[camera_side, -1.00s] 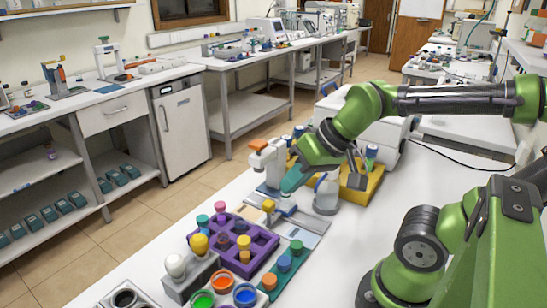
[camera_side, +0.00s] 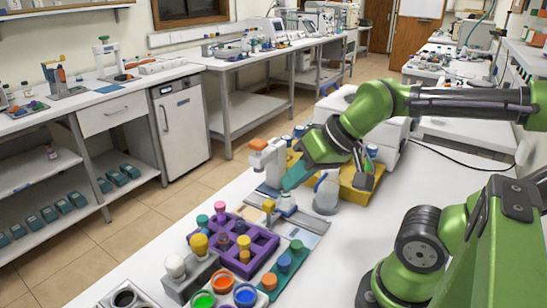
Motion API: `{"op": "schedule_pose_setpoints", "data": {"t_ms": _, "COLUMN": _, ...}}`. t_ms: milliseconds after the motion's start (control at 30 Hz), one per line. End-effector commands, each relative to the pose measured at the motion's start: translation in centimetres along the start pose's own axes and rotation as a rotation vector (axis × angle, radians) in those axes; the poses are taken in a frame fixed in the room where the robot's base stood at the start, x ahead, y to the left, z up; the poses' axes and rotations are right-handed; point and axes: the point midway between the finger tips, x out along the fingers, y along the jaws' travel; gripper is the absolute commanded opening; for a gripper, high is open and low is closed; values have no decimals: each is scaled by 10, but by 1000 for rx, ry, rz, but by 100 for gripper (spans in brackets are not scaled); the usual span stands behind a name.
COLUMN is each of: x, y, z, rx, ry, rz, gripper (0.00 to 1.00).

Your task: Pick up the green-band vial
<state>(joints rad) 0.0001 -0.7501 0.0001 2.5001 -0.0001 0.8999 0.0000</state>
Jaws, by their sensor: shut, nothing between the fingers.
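My gripper (camera_side: 293,180) is at the lower left end of my green arm, beside a white and orange bench device. It is shut and empty, though its fingertips are small and partly lost against the device. A small vial with a greenish top (camera_side: 287,201) stands on the pale plate below the gripper, apart from it. I cannot make out a green band on it. Other capped vials stand in a purple rack (camera_side: 262,258) in front, including one with a teal cap (camera_side: 202,221). I cannot tell which vial has the green band.
The white and orange device (camera_side: 268,160) stands close to my gripper. A clear flask (camera_side: 326,192) and a yellow rack (camera_side: 350,198) are to its right. The white table's right side (camera_side: 345,240) is clear.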

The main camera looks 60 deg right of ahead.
Motion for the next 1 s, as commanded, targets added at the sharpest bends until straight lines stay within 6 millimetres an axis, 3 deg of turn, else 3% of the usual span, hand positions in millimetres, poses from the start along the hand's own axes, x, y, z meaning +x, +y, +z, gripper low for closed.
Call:
{"op": "schedule_pose_setpoints", "data": {"t_ms": 100, "x": 0, "y": 0, "z": 0, "rx": 0, "ry": 0, "rz": 0, "gripper": 3}}
{"op": "schedule_pose_setpoints", "data": {"t_ms": 467, "x": 0, "y": 0, "z": 0, "rx": 0, "ry": 0, "rz": 0, "gripper": 58}}
{"op": "schedule_pose_setpoints", "data": {"t_ms": 833, "x": 7, "y": 7, "z": -1, "rx": 25, "ry": -24, "rz": 25, "gripper": 59}}
{"op": "schedule_pose_setpoints", "data": {"t_ms": 1000, "x": 25, "y": 27, "z": -33, "rx": 92, "ry": -95, "rz": 114, "gripper": 59}}
